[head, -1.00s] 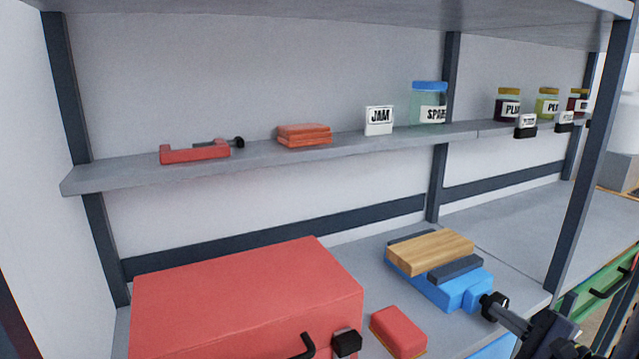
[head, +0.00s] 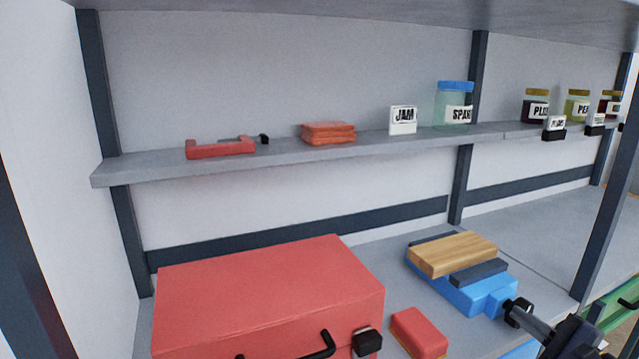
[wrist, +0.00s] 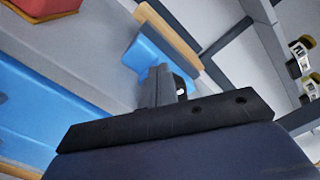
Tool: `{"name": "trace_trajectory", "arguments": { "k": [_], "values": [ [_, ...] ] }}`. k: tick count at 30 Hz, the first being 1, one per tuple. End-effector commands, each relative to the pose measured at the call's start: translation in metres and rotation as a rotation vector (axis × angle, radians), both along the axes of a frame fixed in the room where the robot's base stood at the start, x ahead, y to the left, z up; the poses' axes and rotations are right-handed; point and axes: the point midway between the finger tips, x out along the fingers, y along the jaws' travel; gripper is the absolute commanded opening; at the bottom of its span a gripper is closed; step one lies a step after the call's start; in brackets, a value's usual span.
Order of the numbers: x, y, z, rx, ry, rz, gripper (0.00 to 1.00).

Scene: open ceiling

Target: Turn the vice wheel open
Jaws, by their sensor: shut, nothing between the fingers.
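The blue vice (head: 470,291) sits on the lower shelf, with a wooden block (head: 455,254) between its dark jaws. Its small black wheel (head: 517,312) is on the vice's front right end. My gripper (head: 527,320) reaches in from the lower right, its tip at the wheel, shut with nothing between the fingers. In the wrist view the grey fingers (wrist: 158,88) are together in front of the vice's blue body (wrist: 148,55). A dark rounded part shows just beside them, mostly hidden, so I cannot tell whether they touch the wheel.
A large red toolbox (head: 270,295) stands left of the vice, and a red block (head: 420,332) lies between them. The upper shelf (head: 370,148) holds a red clamp (head: 220,147), orange cloths (head: 328,132) and labelled jars. A dark upright post (head: 605,200) stands right of the vice.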

Motion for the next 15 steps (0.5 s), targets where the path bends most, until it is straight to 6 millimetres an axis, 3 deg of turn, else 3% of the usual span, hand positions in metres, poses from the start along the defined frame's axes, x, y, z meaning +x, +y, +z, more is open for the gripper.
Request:
{"name": "trace_trajectory", "arguments": {
  "k": [15],
  "values": [
    [-0.0004,-0.0001,-0.004,-0.002,0.002,-0.005,0.0]
  ]
}}
